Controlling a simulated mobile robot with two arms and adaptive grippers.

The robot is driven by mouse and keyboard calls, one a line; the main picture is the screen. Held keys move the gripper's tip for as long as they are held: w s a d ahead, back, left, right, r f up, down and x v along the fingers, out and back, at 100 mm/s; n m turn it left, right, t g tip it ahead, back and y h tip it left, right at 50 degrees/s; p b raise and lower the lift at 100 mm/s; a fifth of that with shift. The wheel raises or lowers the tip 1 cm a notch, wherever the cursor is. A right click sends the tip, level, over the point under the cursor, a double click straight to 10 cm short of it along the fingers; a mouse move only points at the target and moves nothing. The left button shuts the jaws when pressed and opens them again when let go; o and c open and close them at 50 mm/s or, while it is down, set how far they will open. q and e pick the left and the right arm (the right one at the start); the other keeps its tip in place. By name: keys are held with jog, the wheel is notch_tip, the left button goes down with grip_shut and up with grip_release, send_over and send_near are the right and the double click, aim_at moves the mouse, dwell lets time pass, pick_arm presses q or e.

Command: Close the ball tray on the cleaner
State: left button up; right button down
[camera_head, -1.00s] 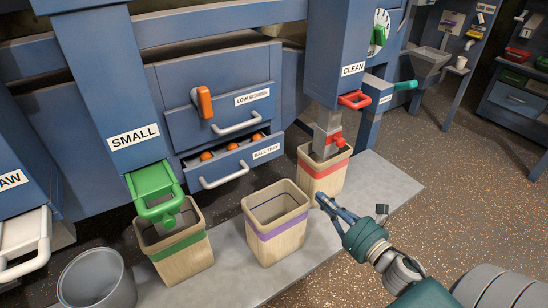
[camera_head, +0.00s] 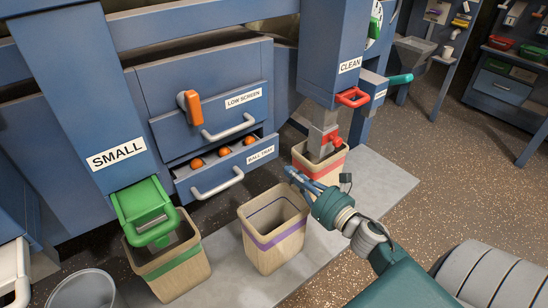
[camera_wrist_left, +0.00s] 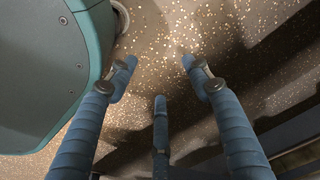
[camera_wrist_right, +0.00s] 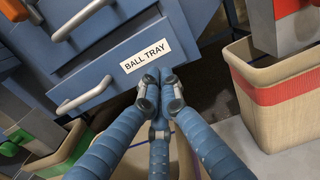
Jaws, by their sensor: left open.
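The ball tray (camera_head: 262,154) is a blue drawer with a silver handle, below the low screen drawer. It stands pulled out, with orange balls (camera_head: 224,151) showing inside. In the right wrist view its labelled front (camera_wrist_right: 146,56) and handle are upper left of the fingertips. My right gripper (camera_head: 290,172) has its fingers together and looks empty. It is to the right of the tray front, above the bins, and appears apart from the tray. My left gripper (camera_wrist_left: 158,70) shows only in its wrist view, fingers spread and empty over the speckled floor.
A purple-banded bin (camera_head: 273,241) stands below the tray, with a red-banded bin (camera_head: 303,166) to its right and a green-banded bin (camera_head: 171,277) to its left. The green SMALL gate (camera_head: 147,207) juts out at left. An orange handle (camera_head: 190,105) sticks out above the tray.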

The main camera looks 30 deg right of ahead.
aim_at(269, 152)
pick_arm(q)
jog(key=shift+s+a+f, duration=0.1)
jog(key=shift+s+f, duration=0.2)
jog(key=shift+f, duration=0.15)
pick_arm(e)
jog(key=w, duration=0.8)
jog(key=shift+w+a, duration=0.2)
jog(key=shift+a, duration=0.1)
jog(key=shift+w, duration=0.3)
jog(key=w, duration=0.2)
jog(key=w+b, duration=0.1)
jog(key=w, duration=0.2)
jog(key=shift+a+f, duration=0.1)
jog(key=shift+a, duration=0.1)
pick_arm(q)
jog(key=w+r, duration=0.1)
jog(key=r, duration=0.2)
jog(key=w+r, duration=0.1)
jog(key=shift+w+d+r, duration=0.3)
pick_arm(e)
jog(key=shift+d+r, duration=0.1)
jog(key=shift+r, duration=0.2)
jog(key=shift+w, duration=0.1)
